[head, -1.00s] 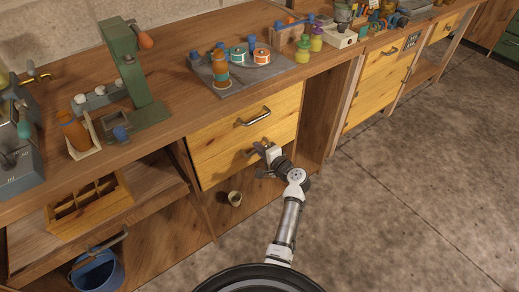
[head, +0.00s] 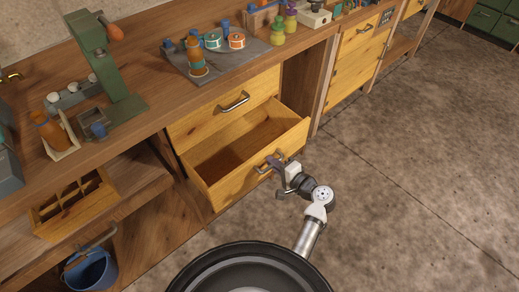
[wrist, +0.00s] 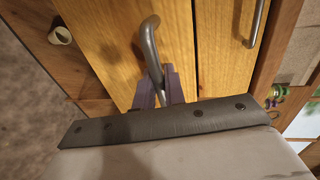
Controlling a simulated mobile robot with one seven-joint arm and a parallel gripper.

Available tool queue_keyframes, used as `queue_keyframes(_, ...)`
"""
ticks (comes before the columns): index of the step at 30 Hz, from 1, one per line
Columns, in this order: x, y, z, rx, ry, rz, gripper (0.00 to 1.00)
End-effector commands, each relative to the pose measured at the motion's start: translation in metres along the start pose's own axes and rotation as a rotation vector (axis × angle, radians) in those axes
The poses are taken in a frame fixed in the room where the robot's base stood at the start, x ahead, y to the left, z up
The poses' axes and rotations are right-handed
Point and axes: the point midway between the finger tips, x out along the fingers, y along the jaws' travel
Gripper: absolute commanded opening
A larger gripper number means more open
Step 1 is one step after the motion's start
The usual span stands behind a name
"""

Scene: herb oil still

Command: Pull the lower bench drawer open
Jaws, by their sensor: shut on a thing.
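The lower bench drawer (head: 238,181) stands well open below the upper drawer, and its inside looks empty. Its front also shows in the wrist view (wrist: 100,40). My gripper (head: 275,164) is at the lower drawer's front, shut on the metal handle (wrist: 148,45). In the wrist view the fingers (wrist: 160,88) close around one end of the handle bar. The upper drawer (head: 215,118) is closed, with its own metal handle (head: 234,101) free.
The workbench (head: 135,130) carries a green press (head: 110,65), bottles and tape rolls on a grey slab (head: 205,75). A wooden divided box (head: 75,205) sits on the lower left shelf, with a blue bucket (head: 90,270) below. The floor at right is clear.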

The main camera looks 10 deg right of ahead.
Motion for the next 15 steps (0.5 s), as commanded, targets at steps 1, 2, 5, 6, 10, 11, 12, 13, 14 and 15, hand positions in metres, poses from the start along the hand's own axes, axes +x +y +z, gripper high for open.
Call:
queue_keyframes(1,-0.011,0.002,-0.001,0.002,0.003,0.001,0.0)
queue_keyframes(2,-0.016,0.004,0.0,0.001,0.002,0.001,0.0)
queue_keyframes(5,-0.029,0.006,0.0,0.001,0.001,0.0,0.0)
queue_keyframes(6,-0.033,0.007,0.0,0.001,0.001,0.0,0.0)
queue_keyframes(10,-0.041,0.009,0.0,0.0,0.0,0.0,0.0)
queue_keyframes(11,-0.042,0.009,0.0,0.0,-0.001,-0.001,0.0)
queue_keyframes(12,-0.043,0.009,0.0,0.0,-0.001,0.0,0.0)
queue_keyframes(13,-0.043,0.009,0.0,0.0,-0.001,-0.001,0.0)
queue_keyframes(14,-0.043,0.009,0.0,0.0,-0.001,-0.001,0.0)
queue_keyframes(15,-0.043,0.009,0.0,-0.001,-0.001,-0.001,0.0)
